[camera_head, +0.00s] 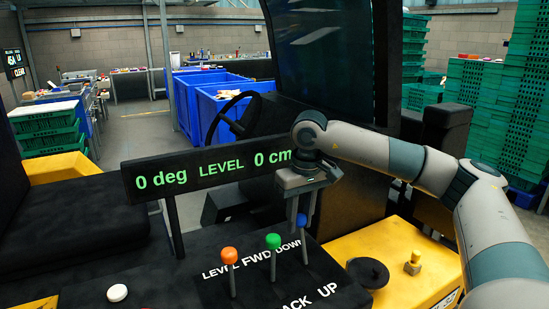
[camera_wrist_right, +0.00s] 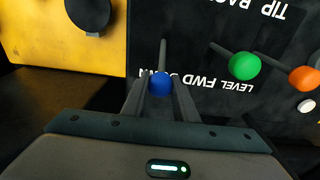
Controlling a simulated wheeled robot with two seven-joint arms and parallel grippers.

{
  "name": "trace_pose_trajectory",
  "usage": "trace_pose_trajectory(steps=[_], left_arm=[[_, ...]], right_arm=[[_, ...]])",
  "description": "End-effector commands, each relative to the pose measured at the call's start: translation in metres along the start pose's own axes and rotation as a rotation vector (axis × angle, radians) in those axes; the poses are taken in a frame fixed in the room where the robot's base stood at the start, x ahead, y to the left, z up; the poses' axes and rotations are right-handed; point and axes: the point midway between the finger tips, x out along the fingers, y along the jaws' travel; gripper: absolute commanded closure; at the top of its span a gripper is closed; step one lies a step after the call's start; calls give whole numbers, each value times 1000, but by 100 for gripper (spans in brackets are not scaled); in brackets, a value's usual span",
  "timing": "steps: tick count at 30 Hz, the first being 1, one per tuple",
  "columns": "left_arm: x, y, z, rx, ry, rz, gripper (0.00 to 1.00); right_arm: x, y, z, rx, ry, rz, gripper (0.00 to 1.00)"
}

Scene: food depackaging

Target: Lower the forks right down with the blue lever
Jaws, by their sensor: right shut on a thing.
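The blue lever (camera_head: 301,221) stands on the black control panel (camera_head: 205,262), at the right end of a row of three levers. My right gripper (camera_head: 302,212) comes down from above and is shut on the blue knob. In the right wrist view, the blue knob (camera_wrist_right: 160,84) sits between the two fingers (camera_wrist_right: 160,95). The panel is lettered "DOWN" and "UP" by the blue lever. The display (camera_head: 210,172) reads "0 deg LEVEL 0 cm". The forks are not visible in either view. My left gripper is not in view.
A green lever (camera_head: 273,242) and an orange lever (camera_head: 229,255) stand left of the blue one. A white button (camera_head: 117,293) is at the panel's left. A steering wheel (camera_head: 232,118) is behind the display. Blue bins (camera_head: 215,103) and green crates (camera_head: 487,105) stand farther back.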

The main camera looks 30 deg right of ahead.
Motion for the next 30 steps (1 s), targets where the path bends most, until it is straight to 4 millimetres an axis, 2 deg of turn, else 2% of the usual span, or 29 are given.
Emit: trace_pose_trajectory(steps=[19, 23, 30], left_arm=[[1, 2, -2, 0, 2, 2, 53], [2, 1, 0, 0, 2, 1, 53], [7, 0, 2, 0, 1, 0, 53]], right_arm=[[-1, 0, 2, 1, 3, 0, 84], [-3, 1, 10, 0, 2, 0, 84], [-8, 1, 37, -1, 0, 0, 84]])
